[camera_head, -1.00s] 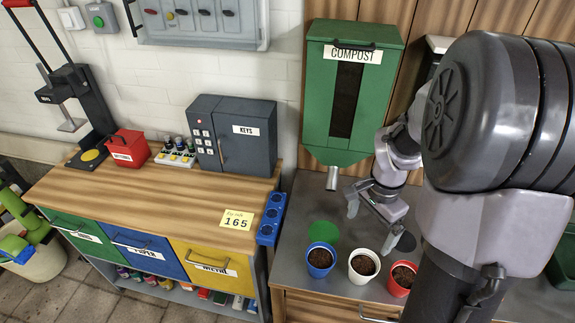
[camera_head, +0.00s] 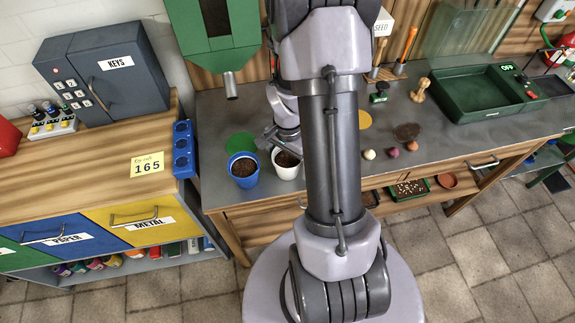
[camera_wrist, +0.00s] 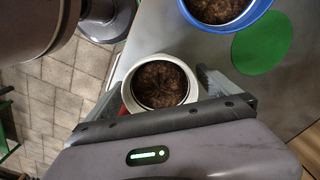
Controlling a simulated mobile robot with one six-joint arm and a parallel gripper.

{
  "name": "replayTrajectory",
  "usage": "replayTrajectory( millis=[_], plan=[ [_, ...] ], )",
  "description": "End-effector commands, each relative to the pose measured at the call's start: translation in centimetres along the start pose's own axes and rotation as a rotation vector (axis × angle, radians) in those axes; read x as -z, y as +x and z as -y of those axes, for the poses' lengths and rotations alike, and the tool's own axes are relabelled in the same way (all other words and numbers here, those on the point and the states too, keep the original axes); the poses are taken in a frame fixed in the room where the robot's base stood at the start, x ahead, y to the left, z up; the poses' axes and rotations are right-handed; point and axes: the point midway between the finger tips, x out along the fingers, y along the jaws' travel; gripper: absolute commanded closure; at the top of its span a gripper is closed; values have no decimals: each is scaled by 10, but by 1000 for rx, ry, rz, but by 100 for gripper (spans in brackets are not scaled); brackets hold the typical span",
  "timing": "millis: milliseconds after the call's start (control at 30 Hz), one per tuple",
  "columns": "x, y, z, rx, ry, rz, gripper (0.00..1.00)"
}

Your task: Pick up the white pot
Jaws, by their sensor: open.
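The white pot (camera_head: 285,173), filled with dark soil, stands upright on the grey bench top, partly hidden by my arm. It also shows in the wrist view (camera_wrist: 194,72), where it sits between the two fingers of my open gripper (camera_wrist: 158,78). One finger lies on each side of the pot; I cannot tell whether either touches it. In the head view my gripper (camera_head: 283,137) is low at the white pot, partly hidden by my arm.
The blue pot (camera_head: 243,176) stands close to the left of the white pot. A sliver of red (camera_wrist: 123,111) shows beside the white pot in the wrist view. The green compost dispenser (camera_head: 212,45) hangs above. A green tray (camera_head: 480,97) lies at the right.

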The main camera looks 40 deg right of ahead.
Motion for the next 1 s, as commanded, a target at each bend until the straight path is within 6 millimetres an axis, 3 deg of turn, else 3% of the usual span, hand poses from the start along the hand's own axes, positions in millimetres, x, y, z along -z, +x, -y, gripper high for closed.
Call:
replayTrajectory(
  millis=[233,600,833,1000],
  plan=[
    [0,2,1,1,-1,-1,2],
    [0,2,1,1,-1,-1,72],
    [0,-4,1,2,-1,-2,72],
    [1,-48,1,4,-1,-4,72]
  ],
)
